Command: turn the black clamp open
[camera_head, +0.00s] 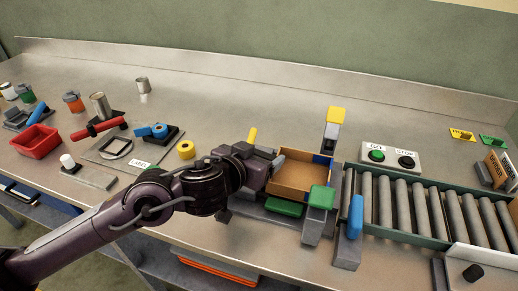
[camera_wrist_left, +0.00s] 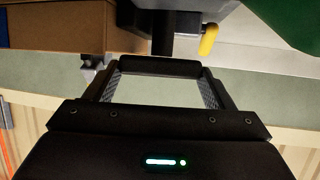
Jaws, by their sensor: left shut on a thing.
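My left gripper (camera_head: 266,164) is at the left side of the open wooden box (camera_head: 305,174). In the left wrist view its two fingers (camera_wrist_left: 160,82) are set wide apart, with a black bar (camera_wrist_left: 160,67) spanning between their tips. The bar joins a black post (camera_wrist_left: 162,35) and looks like the handle of the black clamp. The gripper is shut on it. In the head view my gripper and wrist hide the black clamp, so its angle cannot be told there. My right gripper is not in view.
Around the box are a yellow handle (camera_head: 252,136), a yellow-topped block (camera_head: 335,116), green pieces (camera_head: 321,197) and a blue piece (camera_head: 356,216). The roller conveyor (camera_head: 430,212) lies to the right, below a button box (camera_head: 391,158). A red bin (camera_head: 35,141) stands far left.

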